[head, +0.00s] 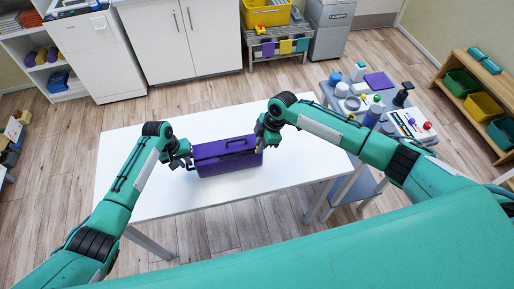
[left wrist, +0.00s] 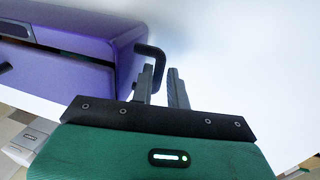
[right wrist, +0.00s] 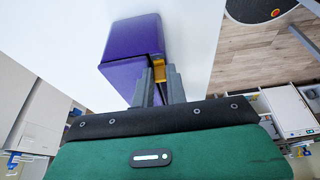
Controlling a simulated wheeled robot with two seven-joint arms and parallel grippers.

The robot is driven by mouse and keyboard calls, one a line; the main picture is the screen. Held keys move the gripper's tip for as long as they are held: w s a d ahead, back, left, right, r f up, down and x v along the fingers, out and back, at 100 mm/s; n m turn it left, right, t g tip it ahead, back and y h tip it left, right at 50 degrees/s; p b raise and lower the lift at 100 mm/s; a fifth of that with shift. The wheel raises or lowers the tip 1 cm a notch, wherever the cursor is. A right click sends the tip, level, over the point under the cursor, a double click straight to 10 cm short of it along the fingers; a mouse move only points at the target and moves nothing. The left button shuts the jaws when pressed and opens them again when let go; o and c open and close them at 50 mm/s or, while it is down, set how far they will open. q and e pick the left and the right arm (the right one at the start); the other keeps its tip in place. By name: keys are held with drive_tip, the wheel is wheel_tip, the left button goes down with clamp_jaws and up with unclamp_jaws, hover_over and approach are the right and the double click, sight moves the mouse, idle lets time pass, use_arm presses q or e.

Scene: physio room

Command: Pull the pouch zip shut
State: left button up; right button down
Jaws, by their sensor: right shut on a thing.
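The purple pouch (head: 225,158) is box-shaped and stands on the white table. A dark seam runs along its side in the left wrist view (left wrist: 75,52). My left gripper (head: 187,161) is at the pouch's left end, its fingers apart on either side of a black bent handle (left wrist: 156,52) at that end. In the right wrist view, my right gripper (right wrist: 160,84) is shut on a yellow tab (right wrist: 159,70) at the pouch's other end, where the dark seam meets the edge. Fingers partly hide the tab. How far the zip is closed cannot be told.
The white table (head: 130,200) is bare around the pouch. A trolley at the right carries bottles, a purple block (head: 380,81) and other items. White cabinets (head: 180,40) and a stand with a yellow bin (head: 265,12) are at the back. A wooden shelf (head: 455,70) holds coloured bins.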

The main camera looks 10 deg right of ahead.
use_arm(q)
clamp_jaws()
drive_tip(key=shift+s+f, duration=0.1)
use_arm(e)
drive_tip(key=shift+a, duration=6.5)
drive_tip(key=c, duration=1.4)
unclamp_jaws()
drive_tip(key=shift+o, duration=0.2)
wheel_tip(320, 180, up, 8)
